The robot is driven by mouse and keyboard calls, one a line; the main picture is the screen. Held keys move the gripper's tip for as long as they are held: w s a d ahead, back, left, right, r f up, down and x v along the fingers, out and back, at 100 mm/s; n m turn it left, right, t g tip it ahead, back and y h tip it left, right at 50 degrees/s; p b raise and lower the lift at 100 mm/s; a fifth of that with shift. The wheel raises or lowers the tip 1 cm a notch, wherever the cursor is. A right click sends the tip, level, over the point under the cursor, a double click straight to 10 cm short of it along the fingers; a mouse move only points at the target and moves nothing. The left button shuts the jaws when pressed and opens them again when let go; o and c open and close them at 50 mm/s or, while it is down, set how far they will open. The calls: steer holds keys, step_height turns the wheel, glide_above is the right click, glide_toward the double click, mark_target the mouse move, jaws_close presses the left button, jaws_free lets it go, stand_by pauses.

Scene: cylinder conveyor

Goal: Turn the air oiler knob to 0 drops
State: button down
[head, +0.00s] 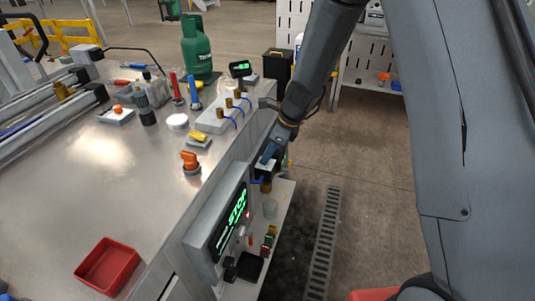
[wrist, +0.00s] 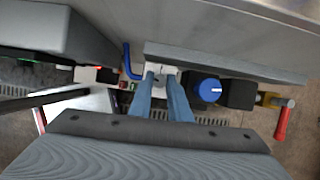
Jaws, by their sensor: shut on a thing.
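My gripper (head: 268,160) reaches down beside the front edge of the metal bench, above a small unit with a clear bowl (head: 270,209). In the wrist view my gripper (wrist: 164,76) has its two blue-grey fingers close together, shut on a small pale piece that appears to be the air oiler knob (wrist: 161,79). The fingers hide most of it, and its drop setting cannot be read. A blue round knob (wrist: 208,90) on a dark body sits just right of the fingers, apart from them.
A display box reading STOP (head: 229,222) hangs on the bench front near my gripper. A blue tube (wrist: 129,62) runs close left of the fingers. A red-handled valve (wrist: 284,120) is at right. A red tray (head: 107,267) and green gas bottle (head: 196,48) stand on the bench.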

steer(key=n+g, duration=0.1)
steer(key=n, duration=0.3)
steer(key=shift+w+g, duration=0.2)
steer(key=shift+g, duration=0.2)
steer(key=shift+w+n+g, duration=0.1)
steer(key=shift+n+g, duration=0.6)
steer(key=shift+n, duration=1.5)
steer(key=shift+r, duration=0.1)
steer(key=c, duration=1.7)
jaws_free()
steer(key=shift+o, duration=0.2)
steer(key=b+v, duration=0.2)
steer(key=v, duration=0.5)
steer(key=shift+r, duration=0.3)
steer(key=shift+d, duration=0.1)
